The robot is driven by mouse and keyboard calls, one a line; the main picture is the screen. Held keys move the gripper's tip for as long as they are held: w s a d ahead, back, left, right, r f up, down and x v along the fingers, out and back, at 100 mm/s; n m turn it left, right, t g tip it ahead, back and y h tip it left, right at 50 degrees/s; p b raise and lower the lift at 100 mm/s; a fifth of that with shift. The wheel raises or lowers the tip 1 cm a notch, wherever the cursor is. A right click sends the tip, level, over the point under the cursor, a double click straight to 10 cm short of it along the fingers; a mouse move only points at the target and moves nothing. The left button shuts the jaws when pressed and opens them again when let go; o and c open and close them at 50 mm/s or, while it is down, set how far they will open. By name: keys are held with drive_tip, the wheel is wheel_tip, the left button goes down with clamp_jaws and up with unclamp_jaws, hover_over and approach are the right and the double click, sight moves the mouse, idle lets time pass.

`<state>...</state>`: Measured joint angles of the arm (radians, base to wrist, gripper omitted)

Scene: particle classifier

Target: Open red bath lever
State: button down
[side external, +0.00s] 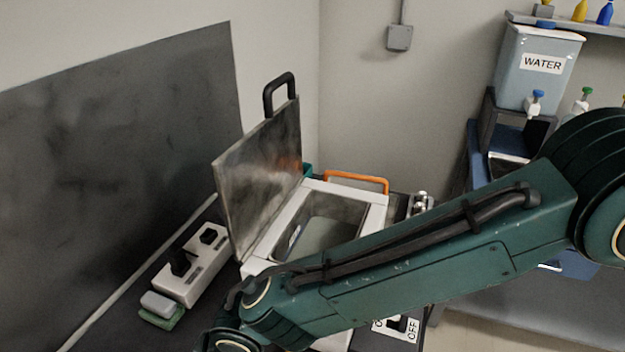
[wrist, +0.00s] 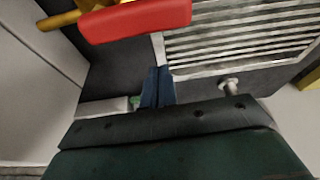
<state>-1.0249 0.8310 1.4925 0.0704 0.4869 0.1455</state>
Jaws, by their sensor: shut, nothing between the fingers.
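The red lever (wrist: 135,21) lies across the top of the wrist view, slightly tilted, on a yellow brass-coloured fitting (wrist: 62,18). My gripper (wrist: 158,72) shows its two blue fingers pressed together, with nothing between them. In the picture the fingertips are just below the lever's right half; whether they touch it I cannot tell. In the side external view the bath (side external: 375,219) has its metal lid (side external: 262,170) raised. My arm crosses in front of the bath there, and the lever and my gripper's fingers do not show.
A slatted metal grille (wrist: 240,40) is right of the fingers in the wrist view, with a small metal knob (wrist: 230,84) below it. In the side external view, a switch box (side external: 190,268) stands left of the bath and a water tank (side external: 538,75) at the back right.

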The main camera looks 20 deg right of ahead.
drive_tip(key=v, duration=0.9)
drive_tip(key=shift+s+r, duration=0.1)
drive_tip(key=shift+r, duration=0.05)
drive_tip(key=w+d+r+m+t, duration=0.1)
drive_tip(key=d+r+m, duration=0.1)
drive_tip(key=d+r, duration=0.5)
drive_tip(key=w+d+r+m, duration=0.1)
drive_tip(key=w+d+r, duration=0.15)
drive_tip(key=d, duration=0.95)
drive_tip(key=d+r+m+t, duration=0.1)
drive_tip(key=d+r+m, duration=0.1)
drive_tip(key=d+r, duration=0.55)
drive_tip(key=s+d+f+m+h, duration=0.1)
drive_tip(key=s+d+m, duration=0.1)
drive_tip(key=s+d, duration=0.6)
drive_tip(key=s+d+m+t+h, duration=0.1)
drive_tip(key=s+d+m, duration=0.1)
drive_tip(key=s+d, duration=0.6)
drive_tip(key=d, duration=0.6)
drive_tip(key=shift+f+m+h, duration=0.3)
drive_tip(key=shift+f+h, duration=0.1)
